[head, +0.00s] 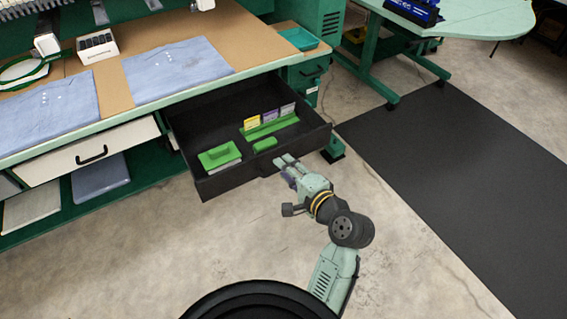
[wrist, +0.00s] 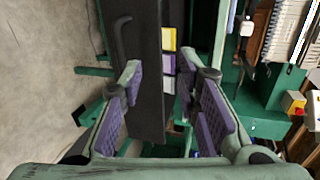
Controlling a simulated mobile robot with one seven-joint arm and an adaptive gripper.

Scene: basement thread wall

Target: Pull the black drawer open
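The black drawer (head: 190,125) stands pulled out from under the bench, its inside in view. In the wrist view, its front panel (wrist: 147,70) runs upright between my fingers, with the dark handle (wrist: 122,40) on its left face beyond the fingertips. My gripper (head: 283,164) is at the right part of the drawer front. In the wrist view, my gripper (wrist: 158,72) is open, one purple-padded finger on each side of the panel. A gap shows between the panel and the right finger; whether the left finger touches is unclear.
The drawer holds a green box (head: 219,155), a small green block (head: 265,145) and a green rack (head: 270,126) with cards. A white drawer (head: 70,160) is shut at left. Blue folded cloths (head: 175,68) lie on the bench. The floor in front is clear; a dark mat (head: 460,170) lies right.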

